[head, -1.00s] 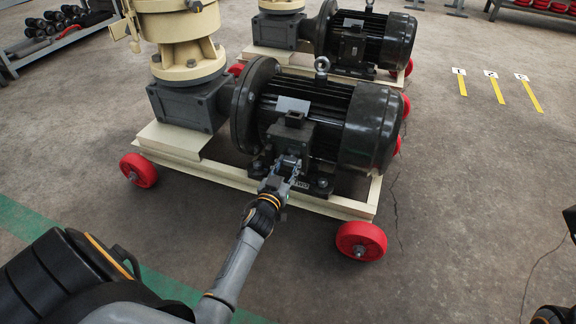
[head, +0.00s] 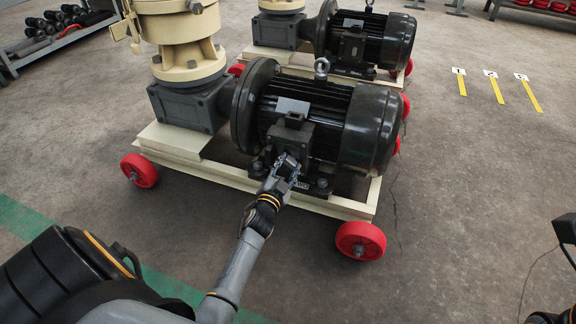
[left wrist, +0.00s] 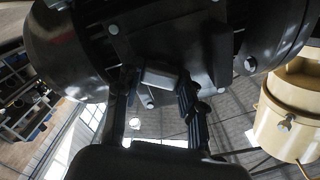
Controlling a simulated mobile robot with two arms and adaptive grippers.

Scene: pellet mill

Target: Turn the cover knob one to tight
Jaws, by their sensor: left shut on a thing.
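The nearer pellet mill has a black finned motor (head: 320,125) with a dark terminal box (head: 290,140) on its near side. My left gripper (head: 287,164) reaches this box from the front. In the left wrist view its two fingers stand on either side of a small grey block-like piece, which I take for the cover knob (left wrist: 160,76), and are shut on it. The knob sits against the dark cover plate (left wrist: 165,35). In the head view the fingers hide the knob. I cannot tell how tight it is. My right gripper is not clearly visible; only dark arm parts show at the right edge.
The motor stands on a cream base frame (head: 325,205) with red wheels (head: 361,241). A cream mill housing (head: 185,45) stands left of it. A second mill motor (head: 370,42) is behind. The floor to the right is clear, with yellow markers (head: 497,90).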

